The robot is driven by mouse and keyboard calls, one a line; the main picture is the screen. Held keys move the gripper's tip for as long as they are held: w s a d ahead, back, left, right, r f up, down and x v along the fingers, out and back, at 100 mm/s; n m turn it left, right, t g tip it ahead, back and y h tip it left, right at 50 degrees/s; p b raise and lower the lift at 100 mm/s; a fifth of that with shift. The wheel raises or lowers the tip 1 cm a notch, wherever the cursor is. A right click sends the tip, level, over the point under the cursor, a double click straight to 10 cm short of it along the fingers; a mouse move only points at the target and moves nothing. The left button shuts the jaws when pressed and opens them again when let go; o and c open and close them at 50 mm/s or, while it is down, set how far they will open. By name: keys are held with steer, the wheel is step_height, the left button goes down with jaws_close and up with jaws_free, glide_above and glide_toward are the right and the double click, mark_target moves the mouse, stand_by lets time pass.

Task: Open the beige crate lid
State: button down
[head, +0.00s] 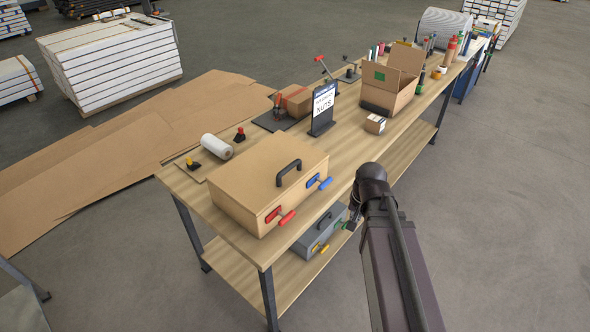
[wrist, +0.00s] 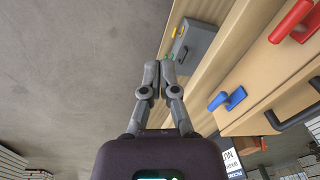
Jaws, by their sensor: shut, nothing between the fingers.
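The beige crate (head: 245,195) stands on the near end of the wooden table, with its flat lid (head: 250,165) lying closed. A black handle (head: 288,172) is on the lid. A red latch (head: 280,215) and a blue latch (head: 319,182) stick out from its front side. In the wrist view the red latch (wrist: 292,22), blue latch (wrist: 228,99) and black handle (wrist: 295,118) show at the right. My gripper (wrist: 159,72) is shut and empty, off the table's front side and apart from the crate. In the head view my arm largely hides it.
A grey box (head: 318,232) with a yellow latch sits on the lower shelf. On the table (head: 345,150) are a white roll (head: 216,146), a sign (head: 322,108), an open cardboard box (head: 392,90) and a small carton (head: 375,123). The floor at the right is clear.

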steer(key=w+a+r+m+t+y+p, duration=0.1)
steer(key=w+a+r+m+t+y, duration=0.1)
steer(key=w+a+m, duration=0.4)
steer(key=w+a+r+m+t+y+p, duration=0.1)
steer(key=w+a+r+m+y+p, duration=0.1)
steer(key=w+a+r+m, duration=0.2)
steer(key=shift+w+a+r+m+t+y, duration=0.4)
steer(key=shift+w+a+m, duration=1.35)
steer(key=shift+w+m, duration=3.05)
steer(key=shift+s+f+m, duration=0.2)
steer(key=shift+s+m, duration=0.85)
steer(key=shift+m, duration=0.05)
steer(key=b, duration=0.6)
glide_toward(289, 176)
steer(key=f, duration=0.2)
steer(key=shift+w+a+f+b, duration=0.95)
steer(key=shift+a+f+b, duration=0.1)
steer(key=shift+a+f, duration=0.15)
